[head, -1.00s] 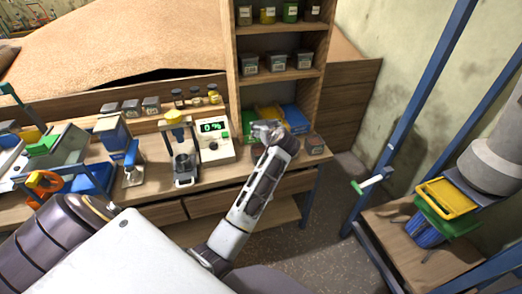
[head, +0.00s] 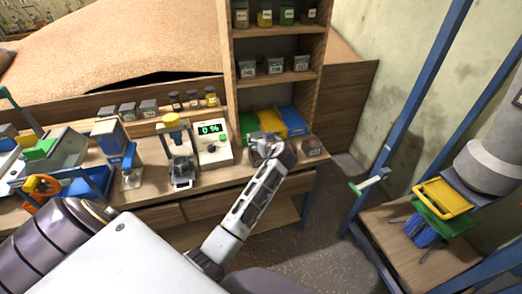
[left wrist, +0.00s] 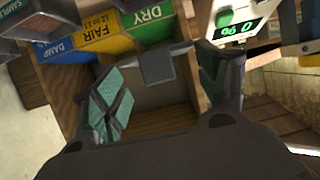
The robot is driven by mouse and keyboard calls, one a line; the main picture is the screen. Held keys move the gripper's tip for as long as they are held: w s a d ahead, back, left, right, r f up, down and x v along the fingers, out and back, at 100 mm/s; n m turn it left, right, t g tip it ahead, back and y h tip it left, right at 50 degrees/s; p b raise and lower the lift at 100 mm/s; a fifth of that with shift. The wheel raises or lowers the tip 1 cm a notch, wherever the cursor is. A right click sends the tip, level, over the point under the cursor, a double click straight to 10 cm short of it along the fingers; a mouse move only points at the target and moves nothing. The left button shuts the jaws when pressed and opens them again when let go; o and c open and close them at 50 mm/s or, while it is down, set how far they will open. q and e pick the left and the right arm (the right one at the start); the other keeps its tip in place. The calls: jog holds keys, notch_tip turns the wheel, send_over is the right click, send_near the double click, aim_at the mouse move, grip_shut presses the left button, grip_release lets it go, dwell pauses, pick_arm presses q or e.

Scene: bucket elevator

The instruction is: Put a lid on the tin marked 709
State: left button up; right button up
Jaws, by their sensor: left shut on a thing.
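My left gripper (head: 266,146) is over the right part of the bench, in front of the coloured bins. In the left wrist view its two fingers (left wrist: 166,90) stand apart with a flat dark grey piece (left wrist: 165,64) between them, which looks like a lid. Small lidded tins (head: 275,66) stand on the middle shelf, and more tins (head: 127,110) stand on the ledge behind the bench. A box (head: 312,147) sits at the bench's right end; in the left wrist view a box marked SAMPLES (left wrist: 22,22) shows. I cannot read 709 on any tin. My right gripper is out of view.
Bins marked DRY (left wrist: 147,20), FAIR (left wrist: 103,35) and DAMP (left wrist: 62,50) stand close to the gripper. A meter (head: 211,142) reading 0 % and a press-like device (head: 179,150) stand left of it. A shelf post (head: 227,70) rises behind.

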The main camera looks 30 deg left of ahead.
pick_arm(q)
jog(key=shift+f, duration=0.95)
jog(key=shift+f, duration=0.1)
notch_tip(320, 180, down, 4)
jog(key=shift+r, duration=0.2)
jog(key=shift+f+b, duration=0.5)
jog(key=shift+f, duration=0.1)
jog(key=o, duration=1)
